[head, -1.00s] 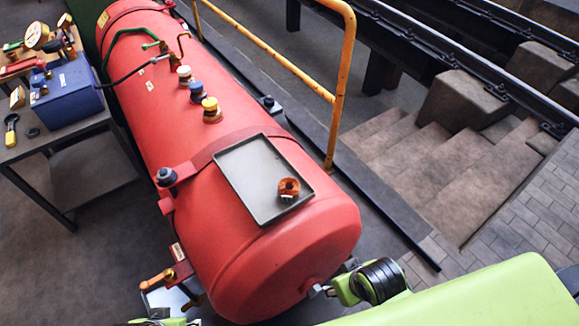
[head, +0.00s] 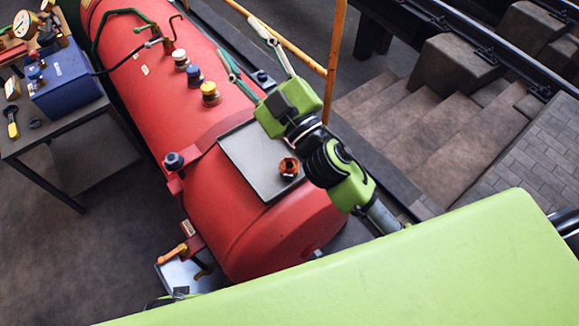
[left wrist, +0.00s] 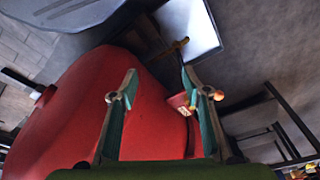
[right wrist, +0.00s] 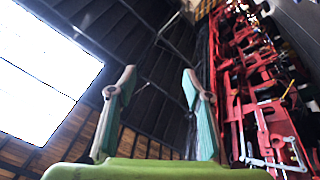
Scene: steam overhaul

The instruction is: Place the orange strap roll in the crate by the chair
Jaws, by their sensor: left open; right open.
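The orange strap roll (head: 289,167) is a small ring with a dark hole. It sits at the right edge of a flat grey tray (head: 243,160) on top of the red tank (head: 150,90). My right gripper (head: 240,38) is raised above the tank, open and empty, its fingers pointing up and left, away from the roll. In the right wrist view its open fingers (right wrist: 159,72) face the roof. My left gripper (left wrist: 158,72) is open and empty in the left wrist view, facing the tank's side; the roll does not show there. No crate or chair is in view.
A grey table (head: 60,135) at left holds a blue box (head: 68,85) and gauges. A yellow handrail (head: 335,45) and steps (head: 430,125) lie to the right. Knobs rise from the tank top. A pale tray (head: 180,275) lies below an orange-handled valve.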

